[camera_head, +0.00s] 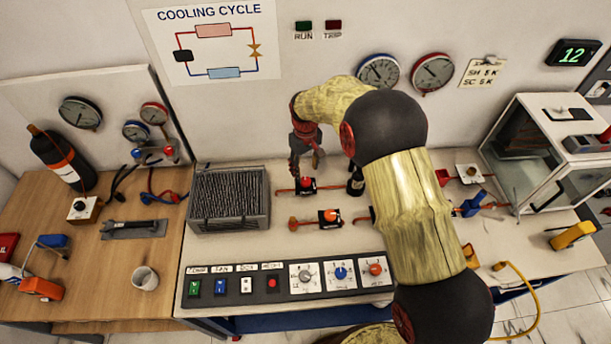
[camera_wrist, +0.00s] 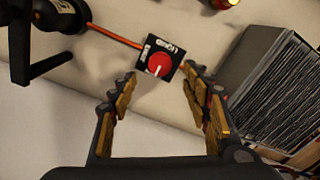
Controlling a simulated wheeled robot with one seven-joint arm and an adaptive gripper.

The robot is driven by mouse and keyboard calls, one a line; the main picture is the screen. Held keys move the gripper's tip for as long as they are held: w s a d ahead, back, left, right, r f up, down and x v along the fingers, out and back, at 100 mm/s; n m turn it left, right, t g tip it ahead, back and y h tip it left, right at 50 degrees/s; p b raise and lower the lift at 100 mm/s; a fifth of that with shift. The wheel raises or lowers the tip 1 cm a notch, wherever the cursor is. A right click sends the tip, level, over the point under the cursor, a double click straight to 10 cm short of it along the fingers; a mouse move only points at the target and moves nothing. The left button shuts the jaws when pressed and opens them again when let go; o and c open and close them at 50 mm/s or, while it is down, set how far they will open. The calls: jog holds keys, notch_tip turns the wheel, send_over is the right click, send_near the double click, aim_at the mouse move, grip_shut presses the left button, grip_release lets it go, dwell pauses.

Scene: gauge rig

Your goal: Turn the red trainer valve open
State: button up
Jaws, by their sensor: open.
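The red valve knob (camera_wrist: 159,64) sits on a black plate with white lettering, on an orange-red pipe; a short white mark shows on the knob. In the head view the same valve (camera_head: 306,184) is on the bench right of the finned block. My gripper (camera_head: 306,160) is above it, pointing down. In the wrist view my gripper (camera_wrist: 161,78) is open, with one finger at each side of the plate's near edge and nothing between the pads. I cannot tell the height left above the knob. A second orange-red knob (camera_head: 331,216) is nearer the bench front.
The finned block (camera_head: 229,198) stands close left of the valve; its fins also show in the wrist view (camera_wrist: 275,90). A black bottle-shaped part (camera_head: 356,182) stands close right. A switch panel (camera_head: 285,280) runs along the front. Gauges (camera_head: 378,72) hang on the wall behind.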

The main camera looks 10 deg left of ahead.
aim_at(305, 180)
notch_tip(305, 180, up, 6)
dwell(0.8)
